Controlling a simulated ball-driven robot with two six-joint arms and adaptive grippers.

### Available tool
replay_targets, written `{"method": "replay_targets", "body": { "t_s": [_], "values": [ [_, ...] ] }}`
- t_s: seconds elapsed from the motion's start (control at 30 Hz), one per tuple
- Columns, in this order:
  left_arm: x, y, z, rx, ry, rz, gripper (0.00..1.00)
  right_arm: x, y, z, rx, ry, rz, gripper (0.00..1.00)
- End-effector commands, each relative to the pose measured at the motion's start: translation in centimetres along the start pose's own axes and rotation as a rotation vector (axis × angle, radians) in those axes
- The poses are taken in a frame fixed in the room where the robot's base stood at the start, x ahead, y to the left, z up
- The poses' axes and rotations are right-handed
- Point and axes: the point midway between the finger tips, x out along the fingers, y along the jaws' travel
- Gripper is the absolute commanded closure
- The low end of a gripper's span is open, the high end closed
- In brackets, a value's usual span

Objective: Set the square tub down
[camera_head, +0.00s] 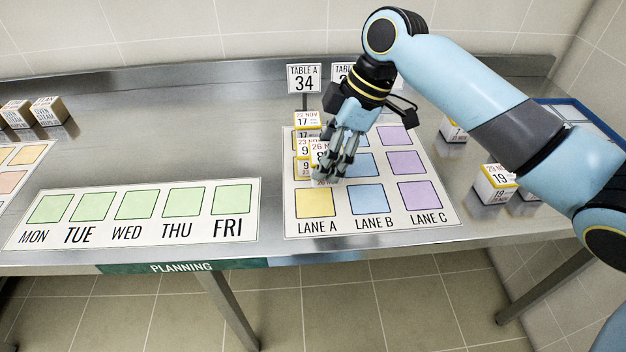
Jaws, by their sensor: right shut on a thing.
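The square tub (319,152), a small white and yellow box with a date label that seems to read 26 NOV, is in my right gripper (335,170). The gripper's fingers are shut on it and hide much of its right side. It is over or at the lane mat (290,222), at the boundary of the yellow LANE A column and the blue LANE B column. I cannot tell whether its base touches the mat. Two similar tubs, labelled 23 NOV (302,148) and 22 NOV (307,119), stand just behind and left of it in LANE A. My left gripper is out of view.
The front yellow square (316,202) and the front blue square (366,200) are bare. A weekday mat (250,195) lies empty to the left. Other tubs (495,180) stand at the right, and boxes (48,110) at the far left. A TABLE A sign (304,78) stands behind.

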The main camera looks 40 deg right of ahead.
Motion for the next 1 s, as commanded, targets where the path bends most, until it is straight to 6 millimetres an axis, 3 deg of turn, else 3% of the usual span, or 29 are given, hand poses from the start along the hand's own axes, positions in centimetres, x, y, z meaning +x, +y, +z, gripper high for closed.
{"method": "replay_targets", "body": {
  "t_s": [0.2,0.5,0.9,0.93,1.0],
  "values": [
    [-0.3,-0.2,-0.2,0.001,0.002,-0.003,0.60,2.2,-1.1,-1.6,0.000,0.001,0.000,0.82],
    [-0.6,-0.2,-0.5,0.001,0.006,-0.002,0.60,5.7,-1.1,-0.2,0.001,-0.001,0.000,0.82],
    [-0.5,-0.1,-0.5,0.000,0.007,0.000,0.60,6.3,-1.1,0.1,-0.001,-0.001,0.001,0.82],
    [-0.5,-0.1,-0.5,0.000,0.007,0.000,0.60,6.3,-1.1,0.1,-0.001,-0.001,0.001,0.40],
    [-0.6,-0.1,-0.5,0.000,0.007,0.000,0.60,6.3,-1.1,0.1,-0.001,-0.001,0.001,0.31]
  ]
}}
